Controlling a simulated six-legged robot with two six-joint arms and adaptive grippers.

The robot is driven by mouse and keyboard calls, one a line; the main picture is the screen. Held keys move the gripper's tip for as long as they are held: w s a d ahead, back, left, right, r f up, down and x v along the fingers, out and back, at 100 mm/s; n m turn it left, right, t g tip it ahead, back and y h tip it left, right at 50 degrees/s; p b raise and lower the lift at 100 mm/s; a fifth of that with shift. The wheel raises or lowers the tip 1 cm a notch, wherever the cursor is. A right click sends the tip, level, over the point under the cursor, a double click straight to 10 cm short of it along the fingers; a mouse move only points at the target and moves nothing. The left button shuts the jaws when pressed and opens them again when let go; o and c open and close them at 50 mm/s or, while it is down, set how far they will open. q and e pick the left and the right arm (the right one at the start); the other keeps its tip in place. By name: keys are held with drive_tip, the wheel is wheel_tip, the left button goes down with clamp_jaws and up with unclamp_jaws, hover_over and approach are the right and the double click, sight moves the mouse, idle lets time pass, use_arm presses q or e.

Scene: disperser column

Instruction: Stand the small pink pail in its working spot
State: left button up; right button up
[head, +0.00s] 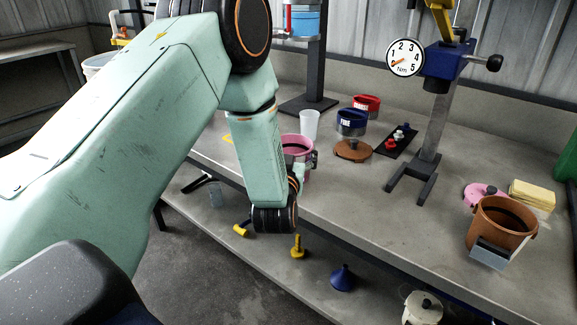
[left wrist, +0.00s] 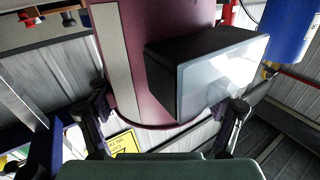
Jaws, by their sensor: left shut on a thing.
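The small pink pail (head: 293,139) shows in the head view at the bench's front edge, partly hidden behind my left forearm. My left gripper (head: 304,167) is shut on it, with the fingers mostly hidden by my wrist. In the left wrist view the pail (left wrist: 125,60) fills the middle, with a pale strip and a dark, clear-faced block (left wrist: 210,75) on its side. The gripper's two fingers (left wrist: 168,112) lie on either side of it. I cannot tell whether the pail touches the bench. My right gripper is out of view.
The disperser stand (head: 432,130) with a torque dial (head: 405,57) stands right of the pail. A white cup (head: 310,125), a blue tin (head: 351,122), a red tin (head: 367,105) and a brown lid (head: 352,150) sit behind. A brown pail (head: 502,225) and pink lid (head: 482,194) are far right.

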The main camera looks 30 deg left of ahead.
use_arm(q)
wheel_tip(320, 180, up, 10)
drive_tip(key=p, duration=0.3)
drive_tip(key=s+d+f+m+t+h, duration=0.1)
drive_tip(key=s+d+m+h, duration=0.15)
drive_tip(key=d+h, duration=0.3)
drive_tip(key=s+d+f+m+t+h, duration=0.1)
drive_tip(key=s+d+f+m+h, duration=0.1)
drive_tip(key=d+m+h, duration=0.4)
drive_tip(key=s+d+f+m+g+h, duration=0.2)
drive_tip(key=s+d+f+h, duration=0.3)
drive_tip(key=s, duration=0.7)
drive_tip(key=shift+s+d+f, duration=0.35)
drive_tip(key=shift+d+f, duration=0.6)
drive_tip(key=shift+f, duration=0.9)
drive_tip(key=shift+a+r, duration=0.1)
drive_tip(key=shift+r, duration=0.05)
